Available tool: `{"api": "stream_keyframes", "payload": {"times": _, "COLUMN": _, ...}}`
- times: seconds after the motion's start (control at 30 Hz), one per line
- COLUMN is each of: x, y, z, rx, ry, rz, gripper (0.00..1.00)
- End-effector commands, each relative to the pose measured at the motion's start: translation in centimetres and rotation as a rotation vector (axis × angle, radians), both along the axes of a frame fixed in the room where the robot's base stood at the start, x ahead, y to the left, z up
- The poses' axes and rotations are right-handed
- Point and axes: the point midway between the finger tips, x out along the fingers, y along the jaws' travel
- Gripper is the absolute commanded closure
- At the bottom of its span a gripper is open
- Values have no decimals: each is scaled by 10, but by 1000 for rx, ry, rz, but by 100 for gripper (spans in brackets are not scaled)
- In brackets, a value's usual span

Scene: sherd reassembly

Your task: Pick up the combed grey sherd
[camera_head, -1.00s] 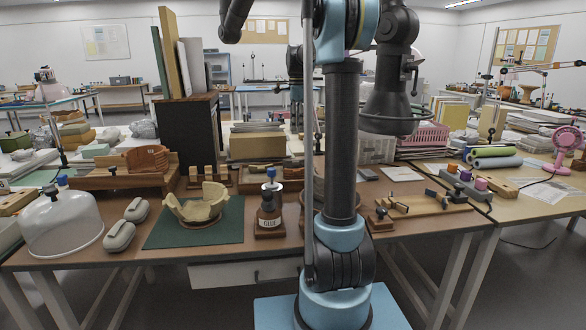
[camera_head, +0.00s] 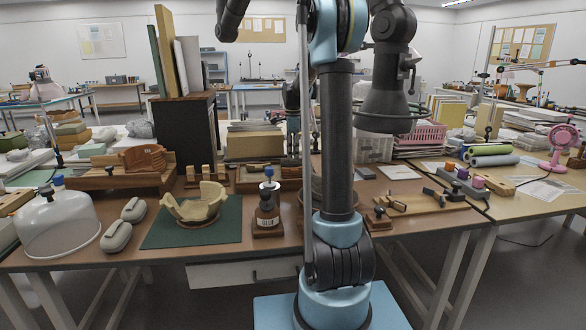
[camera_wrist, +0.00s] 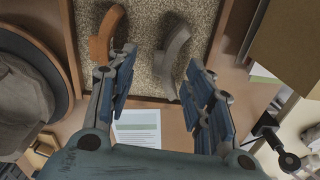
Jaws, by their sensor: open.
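A curved grey sherd (camera_wrist: 175,47) lies on a speckled, grainy bed (camera_wrist: 146,50) in a wooden-framed tray, seen in the wrist view. Its surface pattern is too small to make out. A curved orange-brown sherd (camera_wrist: 104,36) lies to its left on the same bed. My gripper (camera_wrist: 158,62) is open and empty, with its blue-padded fingers pointing at the tray. The left fingertip is near the orange sherd's lower end and the right one is close beside the grey sherd. In the head view my gripper (camera_head: 293,122) is small and partly hidden behind my arm column.
A partly built cream bowl (camera_head: 198,206) stands on a green mat (camera_head: 160,234). A bottle on a wooden block (camera_head: 267,212) is right of it. In the wrist view, a dark round rim (camera_wrist: 58,60) is at left and a brown box (camera_wrist: 285,45) at upper right.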

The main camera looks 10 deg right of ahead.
Motion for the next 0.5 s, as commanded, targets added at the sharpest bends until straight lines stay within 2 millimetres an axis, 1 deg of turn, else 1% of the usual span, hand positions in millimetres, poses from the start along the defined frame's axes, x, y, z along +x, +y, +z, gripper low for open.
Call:
{"api": "stream_keyframes", "payload": {"times": 0.2, "x": 8, "y": 2, "z": -29, "rx": 0, "ry": 0, "rz": 0, "gripper": 53}}
{"api": "stream_keyframes", "payload": {"times": 0.3, "x": 7, "y": 2, "z": -40, "rx": 0, "ry": 0, "rz": 0, "gripper": 53}}
{"api": "stream_keyframes", "payload": {"times": 0.4, "x": 7, "y": 2, "z": -46, "rx": 0, "ry": 0, "rz": 0, "gripper": 53}}
{"api": "stream_keyframes", "payload": {"times": 0.5, "x": 7, "y": 1, "z": -48, "rx": 0, "ry": 0, "rz": 0, "gripper": 53}}
